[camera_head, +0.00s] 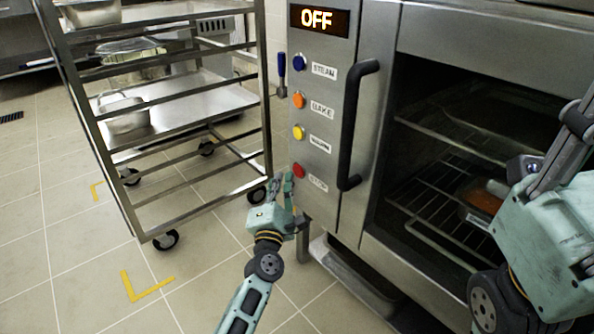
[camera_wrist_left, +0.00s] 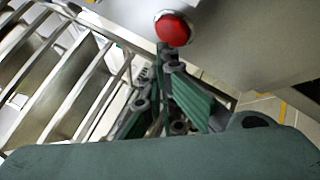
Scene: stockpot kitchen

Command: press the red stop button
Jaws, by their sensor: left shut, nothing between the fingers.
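The red stop button (camera_head: 298,171) is the lowest of the buttons on the oven's left control panel, beside a label. It also shows at the top of the left wrist view (camera_wrist_left: 173,28). My left gripper (camera_head: 288,180) is shut and empty, its fingertips close below and left of the red button. In the left wrist view its fingers (camera_wrist_left: 172,70) appear just under the button; I cannot tell whether they touch it. My right gripper (camera_head: 555,150) is at the right edge in front of the oven opening; its fingers are partly cut off.
The display (camera_head: 319,19) reads OFF. Blue (camera_head: 299,62), orange (camera_head: 298,100) and yellow (camera_head: 298,132) buttons sit above the red one. A black door handle (camera_head: 358,125) stands out to the right. A wheeled metal rack (camera_head: 97,160) is at left, with open floor in front.

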